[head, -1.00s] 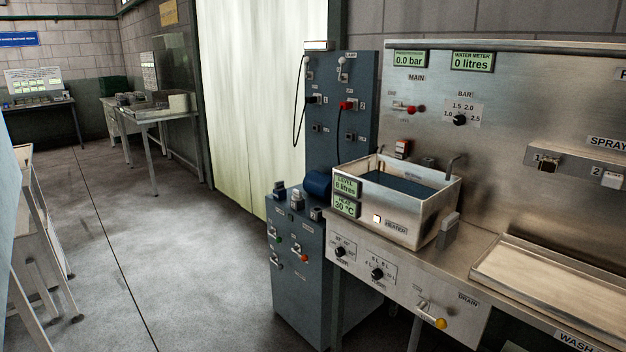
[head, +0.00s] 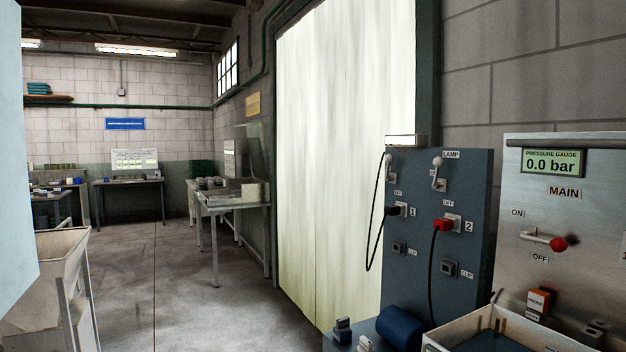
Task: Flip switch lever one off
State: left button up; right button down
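A blue-grey panel (head: 412,270) stands right of the middle in the head view. It carries two small switch levers with pale knobs. The left lever (head: 388,167) is above the socket marked 1, where a black plug (head: 394,211) sits. The right lever (head: 437,172), by the LAMP label, is above the socket marked 2, where a red plug (head: 442,225) sits. Both levers point upward, and small OFF labels are below them. Neither gripper is in view.
A steel board (head: 590,200) with a red-knobbed MAIN lever (head: 558,243) and a gauge reading 0.0 bar is at the right. Black cables hang from the panel. The floor (head: 190,290) is clear at centre left.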

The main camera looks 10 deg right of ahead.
aim_at(389, 158)
jog(key=i+j+u, duration=0.15)
jog(key=i+u, duration=0.3)
jog(key=i, duration=0.25)
jog(key=i+l+u, duration=0.1)
jog(key=i+u, duration=0.35)
jog(key=i, duration=0.25)
jog(key=i+z, duration=0.35)
jog(key=i+j+z, duration=0.1)
jog(key=i+z, duration=0.25)
jog(key=i, duration=0.15)
jog(key=i+j+z, duration=0.5)
jog(key=i+z, duration=0.3)
jog(key=i, duration=0.15)
